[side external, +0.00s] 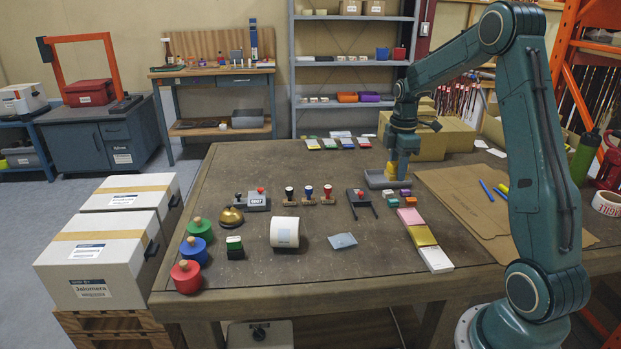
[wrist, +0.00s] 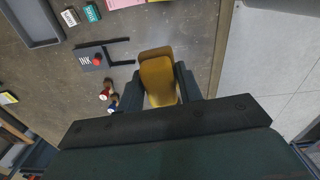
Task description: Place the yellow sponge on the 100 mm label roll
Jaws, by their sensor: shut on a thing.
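The yellow sponge (wrist: 158,78) is between the two dark fingers of my gripper (wrist: 159,88) in the wrist view, with its far end sticking out beyond them. In the side view my gripper (side external: 402,160) points down at the far right of the workbench, beside a grey tray, and the sponge is hard to tell apart from the yellow end of my arm. The white label roll (side external: 285,232) stands at the front middle of the bench, well to the left of my gripper and apart from it. I do not see the roll in the wrist view.
The grey tray (wrist: 31,20) and an ink pad (wrist: 95,57) lie near my gripper. A bell (side external: 231,217), several stamps (side external: 308,196) and a blue-grey packet (side external: 343,241) surround the roll. Coloured knobbed weights (side external: 186,277) stand at the front left. Flat cardboard (side external: 462,205) covers the right.

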